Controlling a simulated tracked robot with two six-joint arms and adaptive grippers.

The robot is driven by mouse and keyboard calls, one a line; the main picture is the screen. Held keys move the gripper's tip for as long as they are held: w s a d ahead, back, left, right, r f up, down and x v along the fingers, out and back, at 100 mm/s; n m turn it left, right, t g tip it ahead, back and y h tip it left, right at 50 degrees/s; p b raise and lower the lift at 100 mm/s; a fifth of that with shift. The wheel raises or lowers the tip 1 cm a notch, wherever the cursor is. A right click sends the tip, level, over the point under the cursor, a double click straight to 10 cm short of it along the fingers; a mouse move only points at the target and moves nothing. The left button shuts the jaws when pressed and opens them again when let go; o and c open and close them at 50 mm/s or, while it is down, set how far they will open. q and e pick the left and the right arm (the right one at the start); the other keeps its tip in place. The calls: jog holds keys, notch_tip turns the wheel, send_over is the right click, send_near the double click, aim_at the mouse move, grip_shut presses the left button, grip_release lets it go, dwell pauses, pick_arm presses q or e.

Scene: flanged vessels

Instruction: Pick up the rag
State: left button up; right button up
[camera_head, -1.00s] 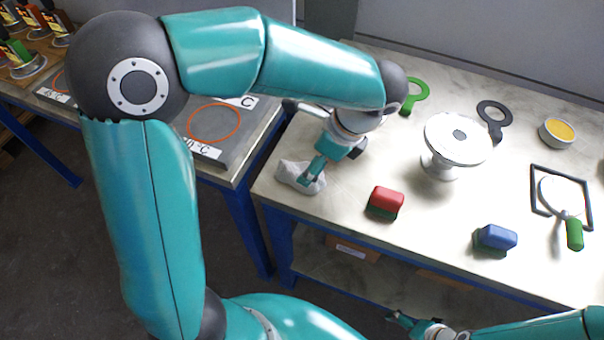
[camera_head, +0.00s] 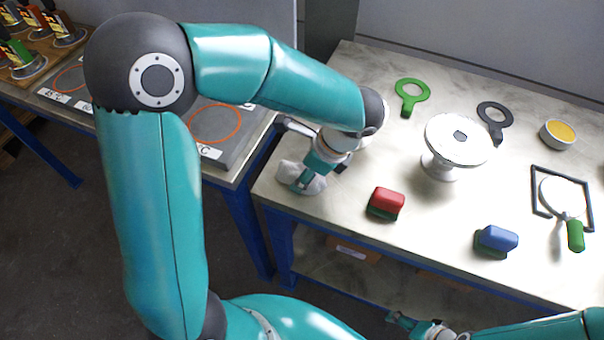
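The rag (camera_head: 290,172) is a crumpled pale grey cloth at the left front corner of the light table. My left gripper (camera_head: 304,183) points down at it, with its fingertips at the rag and overlapping it in the picture. Whether the fingers are open or closed on the cloth is too small to tell. My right gripper (camera_head: 395,318) is low at the bottom of the view, in front of the table and far from the rag. Its fingers are small and their opening is unclear.
A red-topped block (camera_head: 386,202) stands right of the rag, and a blue-topped block (camera_head: 496,240) farther right. A white flanged vessel (camera_head: 457,140) stands mid-table. A green-handled tool (camera_head: 574,234) lies at right.

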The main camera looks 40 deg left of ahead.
pick_arm(q)
jog(key=c, duration=0.4)
jog(key=shift+r, duration=0.1)
jog(key=shift+c, duration=0.2)
notch_tip(320, 180, up, 20)
jog(key=p, duration=0.2)
